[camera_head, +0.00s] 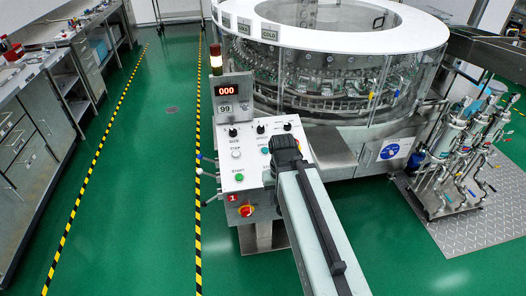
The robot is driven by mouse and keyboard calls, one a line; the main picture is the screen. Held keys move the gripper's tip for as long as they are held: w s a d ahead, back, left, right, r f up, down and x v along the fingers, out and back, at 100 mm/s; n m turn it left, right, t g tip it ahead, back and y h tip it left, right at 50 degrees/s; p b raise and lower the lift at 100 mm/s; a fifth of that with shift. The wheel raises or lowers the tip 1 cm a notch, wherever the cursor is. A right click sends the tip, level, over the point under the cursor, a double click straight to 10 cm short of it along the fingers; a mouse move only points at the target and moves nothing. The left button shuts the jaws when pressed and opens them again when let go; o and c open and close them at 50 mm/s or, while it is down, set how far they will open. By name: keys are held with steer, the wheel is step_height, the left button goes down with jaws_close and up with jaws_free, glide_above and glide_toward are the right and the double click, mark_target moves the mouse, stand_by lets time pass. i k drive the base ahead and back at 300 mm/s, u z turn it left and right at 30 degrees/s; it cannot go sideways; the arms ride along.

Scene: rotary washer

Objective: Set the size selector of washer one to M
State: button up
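The washer (345,30) is a large round machine with a white top ring and clear sides. Its control panel (228,182) stands at its front left, with a red display reading 000. The black size selector knob (233,132) is at the panel's upper left, with a label beneath it that seems to read SIZE. Its pointer setting is too small to tell. My arm reaches up from the lower right, and its dark end (285,150) covers the panel's right part. The gripper fingers cannot be made out, and whatever they face is hidden.
Two more black knobs (261,129) sit right of the selector, with coloured buttons below. A red and yellow switch (246,211) is on the panel's front. Workbenches (40,130) line the left. Piping (460,150) stands on a metal plate at right. Green floor between is clear.

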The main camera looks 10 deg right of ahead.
mark_target(232, 133)
steer(key=u, duration=3.75)
steer(key=k, duration=1.6)
steer(key=z, duration=0.95)
steer(key=i, duration=1.05)
steer(key=u, duration=0.1)
